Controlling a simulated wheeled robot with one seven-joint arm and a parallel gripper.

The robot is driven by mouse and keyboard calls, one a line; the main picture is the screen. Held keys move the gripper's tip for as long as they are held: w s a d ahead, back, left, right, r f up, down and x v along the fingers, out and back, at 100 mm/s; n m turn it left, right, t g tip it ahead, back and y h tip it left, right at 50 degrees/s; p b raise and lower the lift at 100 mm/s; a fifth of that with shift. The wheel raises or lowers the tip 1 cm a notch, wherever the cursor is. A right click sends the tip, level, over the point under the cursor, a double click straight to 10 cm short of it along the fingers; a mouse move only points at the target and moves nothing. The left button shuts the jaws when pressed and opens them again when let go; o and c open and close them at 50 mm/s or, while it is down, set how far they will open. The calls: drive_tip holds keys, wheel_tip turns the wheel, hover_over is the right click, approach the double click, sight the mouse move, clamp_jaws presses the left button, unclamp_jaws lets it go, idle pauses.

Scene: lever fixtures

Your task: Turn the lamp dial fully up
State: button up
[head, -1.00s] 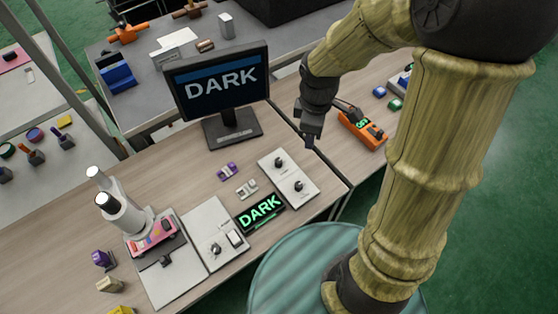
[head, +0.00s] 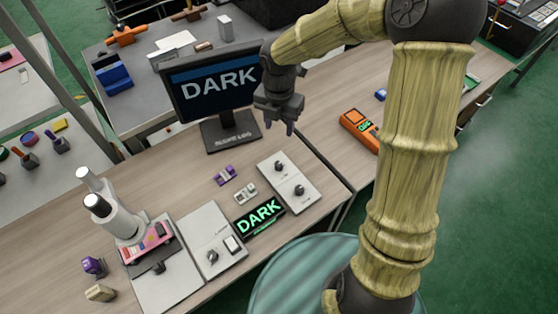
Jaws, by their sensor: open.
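A light grey panel (head: 295,200) on the wooden table carries two black dials, an upper one (head: 280,166) and a lower one (head: 300,190). Another grey panel (head: 198,232) to its left has a dark knob (head: 212,257) and a white rocker switch (head: 232,244). The labels are too small to read, so I cannot tell which one is the lamp dial. My gripper (head: 279,125) is open and empty, above the table behind the two-dial panel, with its fingers pointing down. It touches no dial.
A monitor (head: 215,82) and a small green-lit display (head: 259,218) both read DARK. A white microscope-like device (head: 115,218) stands at the left. Small purple (head: 224,175) and grey (head: 246,193) blocks lie left of the two-dial panel. An orange meter (head: 360,130) lies at the right.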

sight(279, 163)
wheel_tip(279, 163, down, 17)
drive_tip(key=b, duration=0.2)
drive_tip(key=shift+f+b, duration=0.2)
drive_tip(key=shift+b, duration=0.15)
drive_tip(key=shift+c, duration=0.4)
clamp_jaws()
